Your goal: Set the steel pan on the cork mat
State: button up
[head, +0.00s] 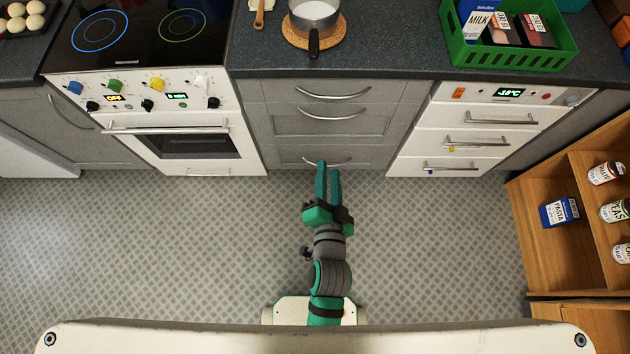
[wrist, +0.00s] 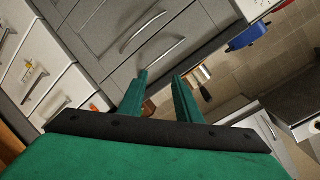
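The steel pan (head: 315,12) sits on the round cork mat (head: 328,39) on the dark counter at the top of the head view. Its dark handle (head: 313,43) points toward me, and the top of the pan is cut off by the picture's edge. My gripper (head: 328,165) is in front of the drawers, below and apart from the pan. Its two green fingers are apart with nothing between them, as the wrist view (wrist: 160,80) also shows.
A green crate (head: 510,62) with a milk carton and boxes stands on the counter at right. A wooden-handled tool (head: 259,14) lies left of the pan. The stove (head: 140,35) is further left. A wooden shelf (head: 545,185) stands at right. The floor between is clear.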

jog(key=s+a+n, duration=0.3)
jog(key=s+n, duration=0.6)
jog(key=s, duration=1)
jog(key=shift+a+r+n, duration=0.15)
jog(key=shift+r+n, duration=0.15)
jog(key=shift+r, duration=0.15)
dwell(1.2)
